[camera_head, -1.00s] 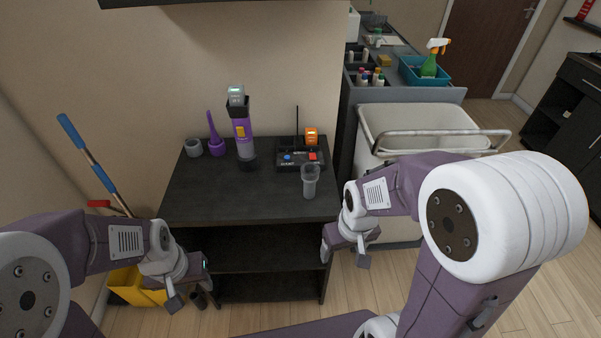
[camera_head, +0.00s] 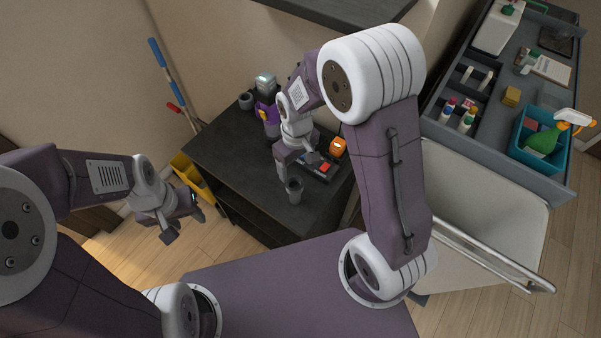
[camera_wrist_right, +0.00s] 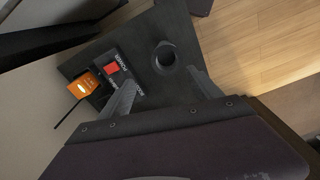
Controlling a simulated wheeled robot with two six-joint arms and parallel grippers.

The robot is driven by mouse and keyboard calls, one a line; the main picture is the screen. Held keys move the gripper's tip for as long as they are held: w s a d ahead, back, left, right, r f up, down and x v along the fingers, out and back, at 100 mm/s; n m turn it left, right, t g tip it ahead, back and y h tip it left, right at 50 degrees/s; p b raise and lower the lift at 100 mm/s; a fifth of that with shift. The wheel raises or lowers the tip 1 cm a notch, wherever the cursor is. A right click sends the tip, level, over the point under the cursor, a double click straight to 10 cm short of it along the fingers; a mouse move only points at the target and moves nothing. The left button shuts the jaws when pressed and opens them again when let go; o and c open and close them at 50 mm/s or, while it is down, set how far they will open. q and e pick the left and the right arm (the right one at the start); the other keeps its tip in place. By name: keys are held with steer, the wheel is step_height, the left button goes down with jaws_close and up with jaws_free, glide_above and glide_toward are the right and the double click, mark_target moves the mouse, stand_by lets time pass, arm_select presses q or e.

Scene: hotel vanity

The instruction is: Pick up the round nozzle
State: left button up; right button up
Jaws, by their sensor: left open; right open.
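A grey round nozzle (camera_head: 295,190) with a wide open mouth stands upright near the front edge of the dark table (camera_head: 225,152). It also shows in the right wrist view (camera_wrist_right: 163,57), with its round opening facing the camera. My right gripper (camera_head: 298,164) is open and empty above the table, close to the nozzle on its far side. In the right wrist view the two fingers (camera_wrist_right: 165,92) are spread, and the nozzle lies ahead of the gap between them, apart from both. My left gripper (camera_head: 184,222) is open and empty, off the table to the left.
A purple-grey handheld unit (camera_head: 266,110) and a grey ring-shaped piece (camera_head: 246,101) stand further back. A white bin (camera_head: 485,205) is at right.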

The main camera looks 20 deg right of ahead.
mark_target(294, 183)
steer(key=shift+s+r+n+p, duration=0.3)
steer(key=shift+s+r+p, duration=0.25)
steer(key=shift+r+p, duration=0.35)
steer(key=shift+a+r+g, duration=0.1)
steer(key=shift+a+g, duration=0.2)
steer(key=shift+a, duration=0.55)
steer(key=shift+w+a, duration=0.1)
steer(key=shift+a, duration=0.15)
steer(key=f, duration=0.2)
steer(key=d+f+p, duration=0.1)
steer(key=f, duration=0.1)
steer(key=shift+d, duration=0.15)
steer(key=f, duration=0.1)
steer(key=f+p, duration=0.1)
steer(key=f, duration=0.2)
steer(key=shift+s+f+p, duration=0.2)
steer(key=shift+s+p, duration=0.1)
steer(key=shift+p, duration=0.05)
steer(key=shift+f, duration=0.3)
steer(key=shift+w+f, duration=0.15)
steer(key=c, duration=1.5)
arm_select(q)
step_height(294, 183, up, 6)
steer(key=shift+s+f, duration=0.1)
arm_select(e)
steer(key=shift+o, duration=0.2)
